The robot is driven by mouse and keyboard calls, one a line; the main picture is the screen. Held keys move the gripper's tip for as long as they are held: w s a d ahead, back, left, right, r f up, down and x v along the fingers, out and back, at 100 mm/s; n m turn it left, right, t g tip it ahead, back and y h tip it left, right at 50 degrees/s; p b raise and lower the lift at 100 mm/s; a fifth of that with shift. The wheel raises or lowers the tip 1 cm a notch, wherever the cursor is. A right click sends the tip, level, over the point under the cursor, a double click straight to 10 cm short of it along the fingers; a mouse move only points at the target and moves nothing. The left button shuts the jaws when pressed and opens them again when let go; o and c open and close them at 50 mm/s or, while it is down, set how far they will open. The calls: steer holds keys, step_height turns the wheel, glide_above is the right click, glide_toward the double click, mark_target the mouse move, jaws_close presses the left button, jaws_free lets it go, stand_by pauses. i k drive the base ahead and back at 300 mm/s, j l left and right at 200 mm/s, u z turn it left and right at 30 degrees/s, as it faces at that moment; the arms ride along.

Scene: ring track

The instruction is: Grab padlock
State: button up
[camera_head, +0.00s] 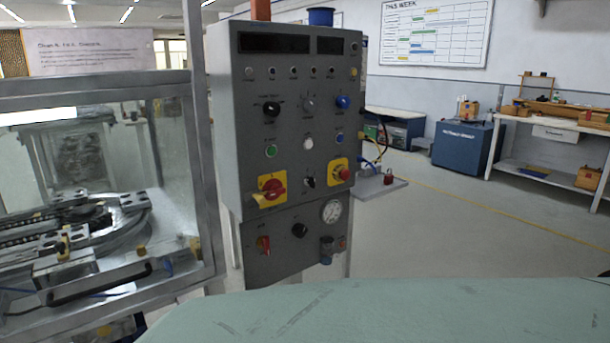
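A small red object that looks like a padlock (388,178) stands on a small grey shelf (372,188) at the right side of the grey control cabinet (290,120). It is small in the picture, and its dark upper part looks like a shackle. My gripper is not in view, so its state and its distance from the padlock do not show.
A glass-walled machine (100,190) with a ring track stands at the left. A scuffed pale green surface (400,310) crosses the bottom front. Cables hang above the shelf. A blue cabinet (462,148) and a workbench (550,123) stand behind right. Open floor lies between.

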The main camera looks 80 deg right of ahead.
mark_target(388, 179)
steer(key=z, duration=4.05)
steer(key=i+j+z, duration=0.2)
steer(key=j, duration=0.2)
steer(key=i+j+z, duration=0.25)
steer(key=j, duration=0.15)
steer(key=i+j, duration=0.1)
steer(key=j, duration=0.2)
steer(key=i+j, duration=0.15)
steer(key=j, duration=0.2)
steer(key=i+j, duration=0.1)
steer(key=j, duration=0.2)
